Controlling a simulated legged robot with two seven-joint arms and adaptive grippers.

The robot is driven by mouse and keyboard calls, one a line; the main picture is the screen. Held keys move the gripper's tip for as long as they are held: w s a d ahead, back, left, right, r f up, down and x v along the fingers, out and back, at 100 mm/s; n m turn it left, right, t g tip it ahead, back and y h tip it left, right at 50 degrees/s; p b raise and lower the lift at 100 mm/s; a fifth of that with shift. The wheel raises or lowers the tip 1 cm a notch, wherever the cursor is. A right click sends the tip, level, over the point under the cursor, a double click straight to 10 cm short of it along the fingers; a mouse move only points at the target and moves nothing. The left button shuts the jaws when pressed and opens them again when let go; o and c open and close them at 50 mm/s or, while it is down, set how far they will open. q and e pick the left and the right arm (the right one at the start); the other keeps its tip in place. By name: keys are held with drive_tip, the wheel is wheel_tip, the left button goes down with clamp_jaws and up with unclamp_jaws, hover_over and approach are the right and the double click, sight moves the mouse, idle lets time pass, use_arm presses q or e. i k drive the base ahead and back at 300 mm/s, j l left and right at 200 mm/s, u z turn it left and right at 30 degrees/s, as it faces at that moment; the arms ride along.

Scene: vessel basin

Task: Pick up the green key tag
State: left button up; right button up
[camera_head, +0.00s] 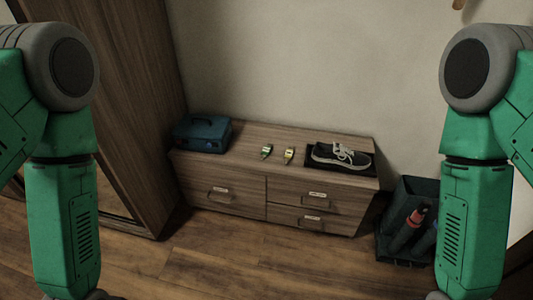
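A small green key tag (266,152) lies on top of the low wooden cabinet (245,142), near the middle. A similar yellowish tag (289,155) lies just to its right, apart from it. My left and right arms hang down at the two sides of the picture, well in front of the cabinet. Both grippers are below the lower edge of the view, so neither is seen near the tags.
A dark blue case (202,133) stands on the cabinet's left end. A dark shoe (340,156) sits on a black tray at the right end. A dark bin (408,225) with umbrella-like items stands right of the cabinet. A tall wooden wardrobe (120,110) is at left. The floor in front is clear.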

sight(265, 151)
drive_tip(key=i+j, duration=0.2)
drive_tip(key=i, duration=0.2)
drive_tip(key=i+j, duration=0.2)
drive_tip(key=i, duration=0.2)
drive_tip(key=i+j, duration=0.2)
drive_tip(key=i, duration=0.25)
drive_tip(key=i+j+z, duration=0.1)
drive_tip(key=z, duration=1.35)
drive_tip(key=i+j, duration=0.05)
